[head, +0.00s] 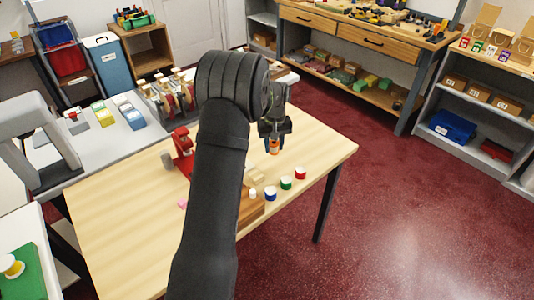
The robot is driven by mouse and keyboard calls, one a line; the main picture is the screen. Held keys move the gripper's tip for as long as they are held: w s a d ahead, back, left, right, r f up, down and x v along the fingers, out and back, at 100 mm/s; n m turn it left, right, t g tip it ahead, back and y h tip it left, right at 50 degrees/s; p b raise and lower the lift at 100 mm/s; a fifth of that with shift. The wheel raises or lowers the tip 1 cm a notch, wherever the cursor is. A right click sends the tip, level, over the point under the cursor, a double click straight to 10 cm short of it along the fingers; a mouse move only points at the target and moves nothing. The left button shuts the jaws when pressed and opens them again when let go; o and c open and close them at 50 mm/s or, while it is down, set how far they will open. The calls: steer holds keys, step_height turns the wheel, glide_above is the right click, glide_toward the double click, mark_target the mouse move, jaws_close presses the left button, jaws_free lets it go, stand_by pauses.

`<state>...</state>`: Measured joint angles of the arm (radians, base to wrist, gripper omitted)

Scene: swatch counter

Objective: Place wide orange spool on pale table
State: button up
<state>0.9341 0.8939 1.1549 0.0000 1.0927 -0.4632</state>
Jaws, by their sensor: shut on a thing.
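The pale wooden table (325,147) fills the middle of the head view. My gripper (273,142) points down over its far right part and is shut on a small orange spool (274,149). The jaws hide part of the spool, and I cannot tell whether its underside touches the table. My dark arm crosses the table and hides much of its middle.
A blue spool (270,193), a green spool (286,183) and a red spool (300,173) stand in a row near the table's right edge. A red device (183,146) stands left of my arm. The table's far right corner looks bare.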

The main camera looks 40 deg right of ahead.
mark_target(270, 160)
steer(key=shift+w+a+f, duration=0.15)
steer(key=shift+w+f, duration=0.4)
steer(key=shift+w, duration=0.3)
steer(key=shift+w+f, duration=0.1)
steer(key=shift+f, duration=1.9)
steer(key=shift+f, duration=0.2)
steer(key=o, duration=1)
steer(key=shift+c, duration=0.2)
steer(key=shift+r, duration=0.1)
